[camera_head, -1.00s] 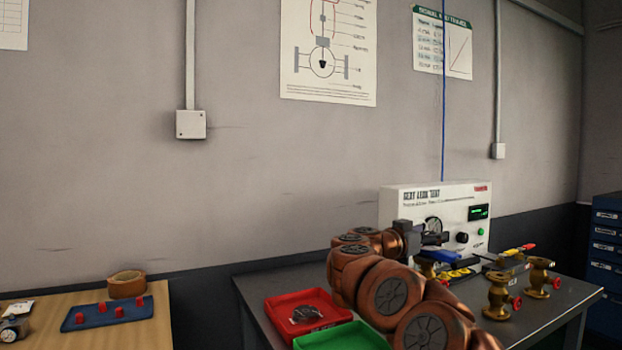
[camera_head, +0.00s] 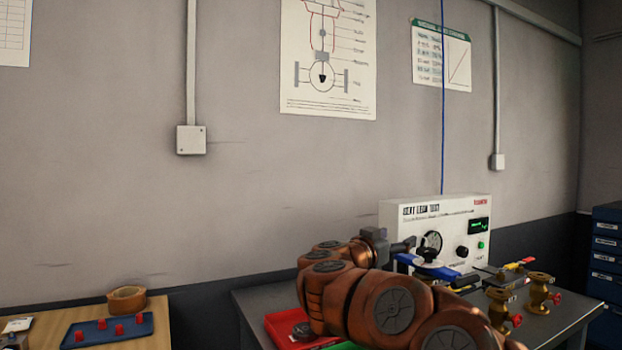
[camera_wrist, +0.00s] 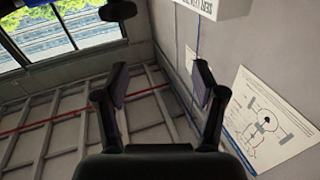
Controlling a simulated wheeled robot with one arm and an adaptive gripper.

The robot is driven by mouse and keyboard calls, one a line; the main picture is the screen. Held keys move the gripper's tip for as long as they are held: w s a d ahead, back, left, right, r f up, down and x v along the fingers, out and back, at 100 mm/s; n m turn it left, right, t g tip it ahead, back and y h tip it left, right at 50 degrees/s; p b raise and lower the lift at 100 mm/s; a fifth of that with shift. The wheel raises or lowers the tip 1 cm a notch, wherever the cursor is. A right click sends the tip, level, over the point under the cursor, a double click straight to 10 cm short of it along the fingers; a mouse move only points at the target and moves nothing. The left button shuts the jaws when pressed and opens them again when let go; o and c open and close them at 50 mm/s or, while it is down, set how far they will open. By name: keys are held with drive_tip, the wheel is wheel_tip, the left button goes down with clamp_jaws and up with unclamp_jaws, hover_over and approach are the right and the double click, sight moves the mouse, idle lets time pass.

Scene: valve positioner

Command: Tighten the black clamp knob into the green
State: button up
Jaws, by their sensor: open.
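My gripper (camera_head: 408,243) is open and empty. In the head view it points right, in front of the left part of the white test box (camera_head: 400,220), by the gauge. Just right of the fingers, a dark disc-shaped knob (camera_head: 430,254) sits above a blue fixture (camera_head: 437,271); I take it for the black clamp knob. The fingers look apart from it, though depth is unclear. In the wrist view the two fingers (camera_wrist: 162,82) stand apart with nothing between them. A dark round shape (camera_wrist: 117,10) shows beyond them at the top. No green zone on a clamp scale can be made out.
The box has a gauge (camera_head: 432,242), a black panel knob (camera_head: 462,252) and a green display (camera_head: 478,225). Brass valves (camera_head: 540,291) with red knobs stand to the right. A red tray (camera_head: 285,326) is partly hidden by my arm. A blue hose (camera_head: 443,120) hangs behind.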

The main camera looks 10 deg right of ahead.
drive_tip(key=w+a+r+n+t+y+p, duration=0.1)
drive_tip(key=a+r+n+t+y+p, duration=0.2)
drive_tip(key=a, duration=0.6)
drive_tip(key=w+a+r+n+t+y+p, duration=0.2)
drive_tip(key=a+r+n+t+y+p, duration=0.2)
drive_tip(key=a+r+y, duration=0.5)
drive_tip(key=shift+a+r+n+t+y, duration=0.4)
drive_tip(key=shift+a+r+n+t, duration=0.15)
drive_tip(key=shift+n+t, duration=0.85)
